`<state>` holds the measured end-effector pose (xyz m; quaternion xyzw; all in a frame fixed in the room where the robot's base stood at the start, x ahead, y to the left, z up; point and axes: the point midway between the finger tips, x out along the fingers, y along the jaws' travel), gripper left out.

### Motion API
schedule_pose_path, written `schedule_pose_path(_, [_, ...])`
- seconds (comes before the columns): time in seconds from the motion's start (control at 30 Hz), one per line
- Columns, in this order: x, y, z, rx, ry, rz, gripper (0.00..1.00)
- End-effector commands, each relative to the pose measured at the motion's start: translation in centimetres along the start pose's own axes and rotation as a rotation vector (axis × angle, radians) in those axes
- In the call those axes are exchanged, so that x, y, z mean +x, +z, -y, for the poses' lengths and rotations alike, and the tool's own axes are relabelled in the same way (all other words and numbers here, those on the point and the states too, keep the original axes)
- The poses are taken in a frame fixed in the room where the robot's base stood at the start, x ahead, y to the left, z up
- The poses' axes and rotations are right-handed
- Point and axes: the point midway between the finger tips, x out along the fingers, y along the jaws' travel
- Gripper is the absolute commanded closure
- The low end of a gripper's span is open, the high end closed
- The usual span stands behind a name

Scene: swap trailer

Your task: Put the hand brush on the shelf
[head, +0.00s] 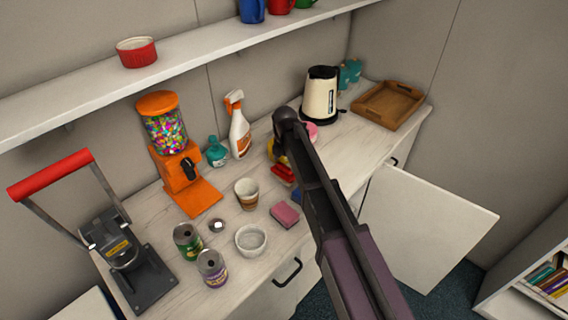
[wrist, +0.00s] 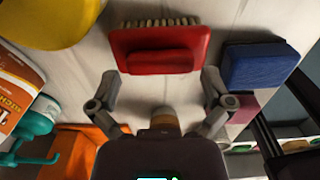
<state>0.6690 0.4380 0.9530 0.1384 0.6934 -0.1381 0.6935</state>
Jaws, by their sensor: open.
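The red hand brush (wrist: 160,52), with a row of pale bristles along its far edge, lies on the worktop in the wrist view. Part of it shows in the head view as a red piece (head: 283,173) beside my arm. My gripper (wrist: 159,78) is open, its two fingers apart near the brush's near corners. The brush is not gripped, and I cannot tell whether the fingers touch it. The white shelf (head: 200,62) runs along the wall above the worktop in the head view. My arm hides part of the worktop there.
A blue block (wrist: 259,65) lies right of the brush, and a yellow thing (wrist: 48,22) lies left. An orange candy dispenser (head: 178,160), spray bottle (head: 239,133) and kettle (head: 320,95) stand near the wall. A red ramekin (head: 137,53) and several mugs are on the shelf, with free room between.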

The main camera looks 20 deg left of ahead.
Motion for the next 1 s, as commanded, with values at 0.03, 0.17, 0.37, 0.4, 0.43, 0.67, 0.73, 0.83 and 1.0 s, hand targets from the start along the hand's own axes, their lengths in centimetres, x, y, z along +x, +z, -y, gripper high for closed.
schedule_pose_path(0.03, [-0.8,0.0,0.0,0.000,0.000,0.000,0.00])
schedule_pose_path(0.17, [-1.9,0.0,0.0,0.000,0.000,0.000,0.00])
schedule_pose_path(0.37, [-3.6,0.0,0.0,0.000,0.000,0.000,0.00])
schedule_pose_path(0.4, [-3.9,0.0,0.0,0.000,0.000,0.000,0.00])
schedule_pose_path(0.43, [-4.2,0.0,0.0,0.000,0.000,0.000,0.00])
schedule_pose_path(0.67, [-6.1,0.0,0.0,0.000,0.000,0.000,0.00])
schedule_pose_path(0.73, [-6.7,0.0,0.0,0.000,0.000,0.000,0.00])
schedule_pose_path(0.83, [-7.5,0.0,0.0,0.000,0.000,0.000,0.00])
schedule_pose_path(1.0, [-8.9,0.0,0.0,0.000,0.000,0.000,0.00])
